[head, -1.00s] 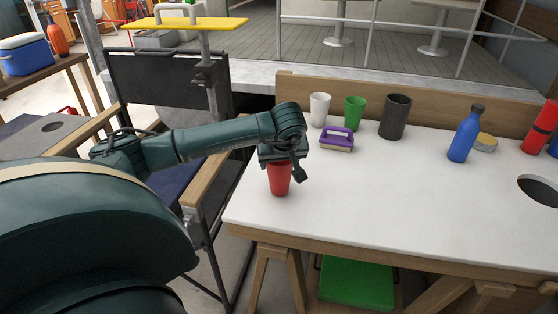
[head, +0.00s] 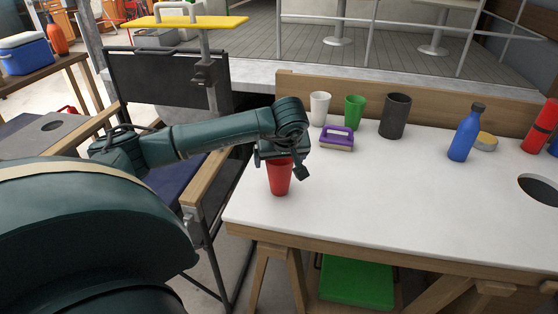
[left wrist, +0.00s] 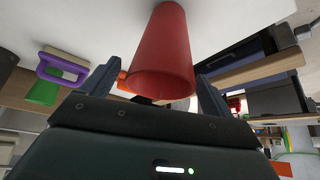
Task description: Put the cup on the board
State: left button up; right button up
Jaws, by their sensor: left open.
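A red cup (head: 280,178) stands upright on the white worktop near its left front corner. My left gripper (head: 281,163) is at the cup's upper part and hides its rim. In the left wrist view, the red cup (left wrist: 163,50) shows between the two spread fingers of the left gripper (left wrist: 160,78), with gaps visible beside it. A flat yellow board (head: 190,23) with a grey handle sits on a post at the upper left. A flat green panel (head: 356,283) lies below the worktop. My right gripper is not in view.
A folding chair (head: 170,85) is left of the worktop (head: 400,200), whose middle front is clear.

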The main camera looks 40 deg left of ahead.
pick_arm(q)
jog(key=v, duration=1.1)
jog(key=shift+r+p, duration=0.25)
jog(key=shift+p, duration=0.05)
jog(key=shift+s, duration=0.1)
jog(key=shift+c, duration=0.5)
grip_shut()
dwell(0.6)
